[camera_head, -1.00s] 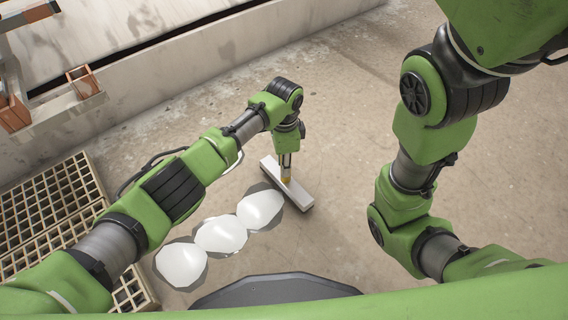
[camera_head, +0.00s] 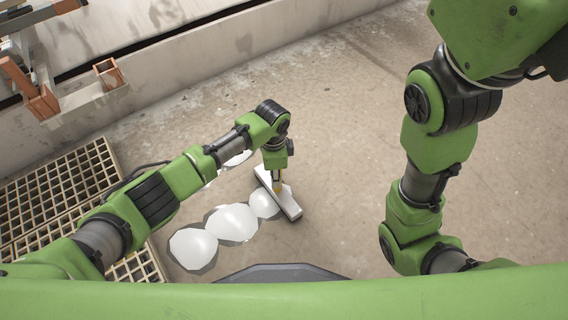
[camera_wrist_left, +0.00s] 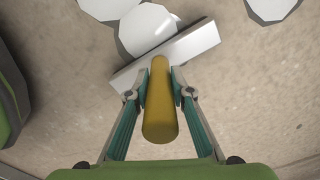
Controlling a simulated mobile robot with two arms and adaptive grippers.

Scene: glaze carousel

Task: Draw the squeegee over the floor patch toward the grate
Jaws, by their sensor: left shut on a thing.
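The squeegee has a white bar-shaped head (camera_head: 288,203) that lies on the floor right of the white puddles, its left side against or over the nearest one. My left gripper (camera_head: 277,185) is above the head and shut on the yellow handle (camera_wrist_left: 160,110), which shows between both fingers in the left wrist view. Several glossy white puddles (camera_head: 232,224) lie on the floor, one partly behind my left arm. The grate (camera_head: 62,190), a tan grid, lies at the left, partly hidden by my left arm. My right gripper is out of view; only its arm shows.
A low pale wall (camera_head: 190,62) runs along the back. A bracket with orange-brown box pieces (camera_head: 109,74) juts out at the upper left. The concrete floor (camera_head: 335,130) between the wall and my right arm is clear.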

